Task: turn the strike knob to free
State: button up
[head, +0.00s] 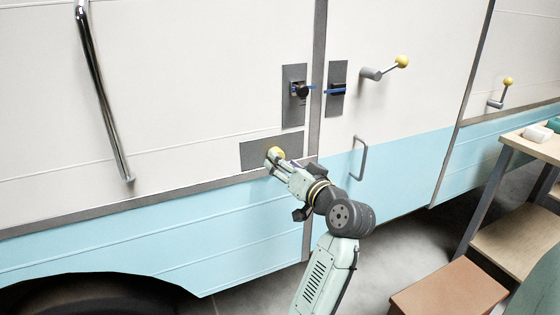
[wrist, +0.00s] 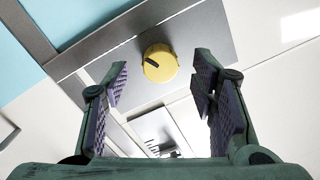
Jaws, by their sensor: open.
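The knob (wrist: 160,63) is round and yellow with a dark pointer mark. It sits on a grey metal plate (wrist: 205,35) on the camper wall. In the wrist view the pointer lies from the knob's middle toward its left edge. My gripper (wrist: 160,80) is open, with one padded finger on each side of the knob, and nothing is held. Contact with the knob cannot be told. In the head view the knob (head: 275,154) shows at my gripper (head: 273,160), partly covered by the fingers. No lettering on the plate is readable.
Above the knob are a plate with a black latch (head: 300,90) and a second latch (head: 338,90) across the seam. A yellow-tipped lever (head: 385,69) and a grey pull handle (head: 360,158) are to the right. A table (head: 535,145) and brown step (head: 450,290) stand lower right.

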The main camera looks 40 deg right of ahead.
jog(key=s+a, duration=0.1)
jog(key=s, duration=0.8)
jog(key=shift+a+r, duration=0.15)
jog(key=shift+a, duration=0.05)
